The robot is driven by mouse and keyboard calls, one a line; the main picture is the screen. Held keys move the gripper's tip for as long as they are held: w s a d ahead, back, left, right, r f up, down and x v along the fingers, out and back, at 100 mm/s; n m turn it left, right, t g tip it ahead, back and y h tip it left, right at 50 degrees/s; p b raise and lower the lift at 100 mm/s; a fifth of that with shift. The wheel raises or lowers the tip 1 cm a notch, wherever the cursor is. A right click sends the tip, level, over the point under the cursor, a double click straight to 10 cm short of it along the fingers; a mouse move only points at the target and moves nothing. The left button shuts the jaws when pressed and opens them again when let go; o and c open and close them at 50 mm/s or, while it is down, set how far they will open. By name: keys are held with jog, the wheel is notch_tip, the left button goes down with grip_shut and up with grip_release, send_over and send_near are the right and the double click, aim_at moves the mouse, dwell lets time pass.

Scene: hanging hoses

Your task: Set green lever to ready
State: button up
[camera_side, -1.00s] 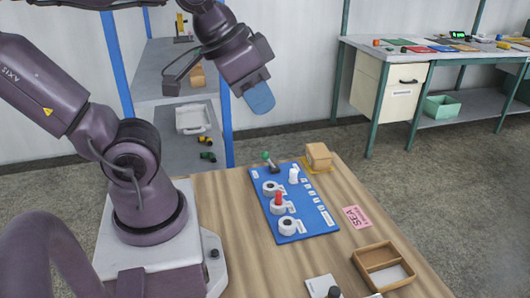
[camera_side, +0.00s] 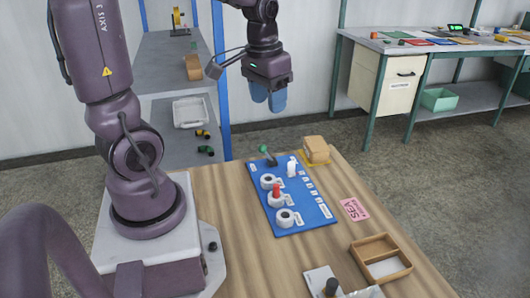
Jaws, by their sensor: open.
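The green lever (camera_side: 268,155) stands at the far left corner of the blue panel (camera_side: 294,228) on the wooden table. It has a round green knob on a dark stem, and the knob leans to the left. My gripper (camera_side: 268,101) has blue fingertips and points down, empty, in the air above and beyond the lever. Its two fingers show side by side with a gap, so it is open. Nothing touches the lever. The labels on the panel are too small to read.
The panel also holds a red peg (camera_side: 276,189), a white peg (camera_side: 291,168) and white round fittings (camera_side: 285,217). A cardboard box (camera_side: 316,150) stands behind it. A pink card (camera_side: 354,209) and a wooden tray (camera_side: 358,246) lie to the right. The air around my gripper is clear.

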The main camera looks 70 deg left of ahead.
jog(key=g+h, duration=0.2)
send_over(265, 152)
jog(key=s, duration=0.2)
notch_tip(265, 152, down, 12)
jog(key=shift+w+a+f+t, duration=0.35)
jog(key=shift+a+f, duration=0.2)
jog(key=shift+a, duration=0.25)
jog(key=f, duration=0.4)
jog(key=w+f+m, duration=0.1)
jog(key=f, duration=0.3)
jog(key=f+m, duration=0.1)
jog(key=f, duration=0.3)
jog(key=shift+w+d, duration=0.15)
jog(key=shift+w, duration=0.2)
grip_shut()
